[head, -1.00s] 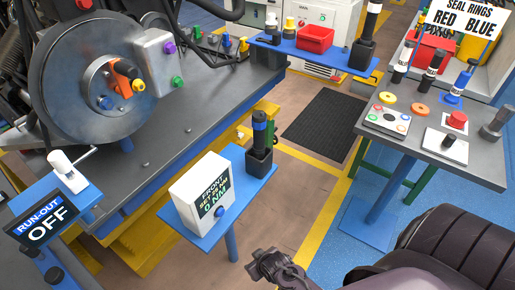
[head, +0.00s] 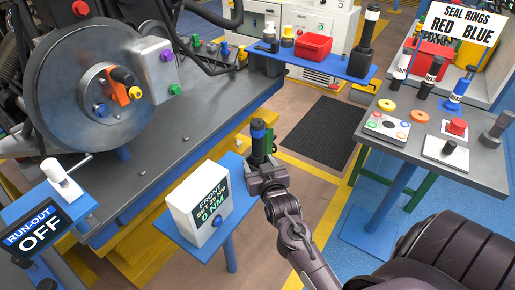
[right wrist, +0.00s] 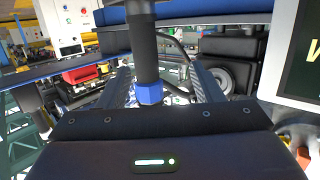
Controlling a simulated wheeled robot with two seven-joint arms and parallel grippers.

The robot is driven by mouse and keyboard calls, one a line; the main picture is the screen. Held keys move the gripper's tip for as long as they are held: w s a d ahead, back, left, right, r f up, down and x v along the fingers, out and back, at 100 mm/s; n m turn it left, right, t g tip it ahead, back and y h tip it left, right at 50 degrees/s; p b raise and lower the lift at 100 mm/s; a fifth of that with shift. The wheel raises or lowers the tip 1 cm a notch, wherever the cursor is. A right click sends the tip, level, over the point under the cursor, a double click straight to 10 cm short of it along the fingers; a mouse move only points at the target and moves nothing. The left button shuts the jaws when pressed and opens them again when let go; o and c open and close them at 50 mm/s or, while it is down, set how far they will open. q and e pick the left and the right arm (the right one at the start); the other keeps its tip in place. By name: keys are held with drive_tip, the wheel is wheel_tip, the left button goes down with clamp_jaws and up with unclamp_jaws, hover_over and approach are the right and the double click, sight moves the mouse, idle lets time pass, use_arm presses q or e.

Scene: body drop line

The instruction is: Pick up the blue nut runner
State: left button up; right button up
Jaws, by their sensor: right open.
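The blue nut runner (head: 258,138), a dark upright tool with a blue band, stands in its black holder on the small blue stand (head: 238,200). My right gripper (head: 264,172) is at the tool's lower part, in front of the holder and hiding most of it. In the right wrist view the nut runner's dark shaft (right wrist: 147,60) rises between the spread fingers, with a blue piece (right wrist: 150,93) at its lower end. The right gripper is open. I cannot tell whether the fingers touch the tool. My left gripper is not in view.
A white torque display (head: 202,204) reading 0 NM stands just left of the gripper. A white-banded tool (head: 367,40) stands on a blue shelf (head: 310,60) behind. The grey table (head: 470,168) is at right. Floor with a black mat (head: 322,130) lies between.

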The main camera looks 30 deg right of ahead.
sight(259, 141)
drive_tip(key=d+h, duration=0.1)
drive_tip(key=w+d+r+m+t+h, duration=0.1)
drive_tip(key=shift+d, duration=0.4)
drive_tip(key=shift+w+d+r, duration=0.1)
drive_tip(key=shift+w+d, duration=0.1)
drive_tip(key=shift+w, duration=0.15)
drive_tip(key=x, duration=0.2)
drive_tip(key=p+x, duration=0.1)
drive_tip(key=x, duration=0.1)
drive_tip(key=r+x, duration=0.1)
drive_tip(key=x, duration=0.1)
drive_tip(key=shift+w+a, duration=0.25)
drive_tip(key=shift+a, duration=0.1)
drive_tip(key=shift+w+d+f, duration=0.1)
drive_tip(key=shift+w+d, duration=0.05)
drive_tip(key=shift+w, duration=0.15)
drive_tip(key=shift+c, duration=0.2)
drive_tip(key=c, duration=1.2)
clamp_jaws()
